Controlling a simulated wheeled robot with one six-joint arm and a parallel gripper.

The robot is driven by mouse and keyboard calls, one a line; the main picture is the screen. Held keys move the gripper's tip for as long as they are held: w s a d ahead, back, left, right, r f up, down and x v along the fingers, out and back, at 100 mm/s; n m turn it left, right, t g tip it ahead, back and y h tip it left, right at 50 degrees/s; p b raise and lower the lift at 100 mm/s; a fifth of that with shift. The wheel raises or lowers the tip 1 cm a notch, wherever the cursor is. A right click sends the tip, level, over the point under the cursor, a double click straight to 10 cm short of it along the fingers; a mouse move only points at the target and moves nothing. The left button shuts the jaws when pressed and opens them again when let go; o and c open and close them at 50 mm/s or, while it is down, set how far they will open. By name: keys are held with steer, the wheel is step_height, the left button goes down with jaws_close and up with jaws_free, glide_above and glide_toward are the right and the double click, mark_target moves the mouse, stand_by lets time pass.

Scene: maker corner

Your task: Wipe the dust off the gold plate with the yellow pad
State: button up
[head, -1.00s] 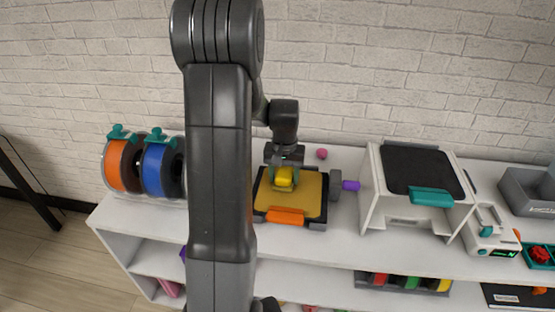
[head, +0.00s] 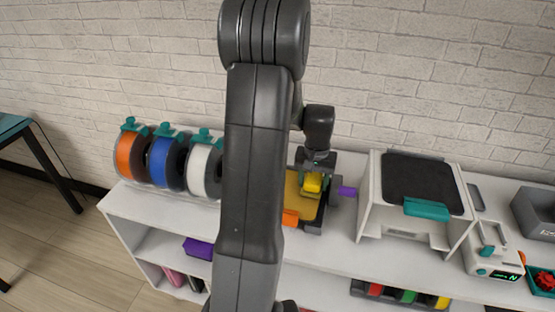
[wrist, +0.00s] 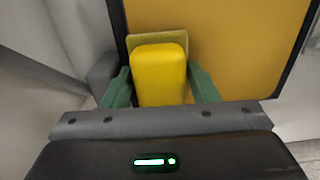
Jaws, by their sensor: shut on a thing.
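The gold plate (head: 292,204) lies in a dark frame on the white shelf top, partly hidden behind my arm in the head view. It also fills the upper right of the wrist view (wrist: 240,50). My gripper (head: 313,176) is shut on the yellow pad (wrist: 158,74), with a green finger on each side of it. In the head view the yellow pad (head: 313,183) is over the right part of the plate. I cannot tell whether it touches the plate. No dust can be made out on the part of the plate that shows.
An orange tab (head: 290,217) is at the plate's front edge. A white box with a dark top (head: 424,182) stands further right. Spools (head: 165,163) stand to the left. A brick wall rises behind.

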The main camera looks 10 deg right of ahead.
steer(key=r, duration=0.1)
steer(key=r+p, duration=0.1)
steer(key=r, duration=0.1)
steer(key=shift+w+a, duration=0.1)
steer(key=shift+a, duration=0.2)
steer(key=shift+d+r+p, duration=0.1)
steer(key=shift+r+p, duration=1.5)
steer(key=shift+r, duration=0.7)
steer(key=shift+r, duration=0.1)
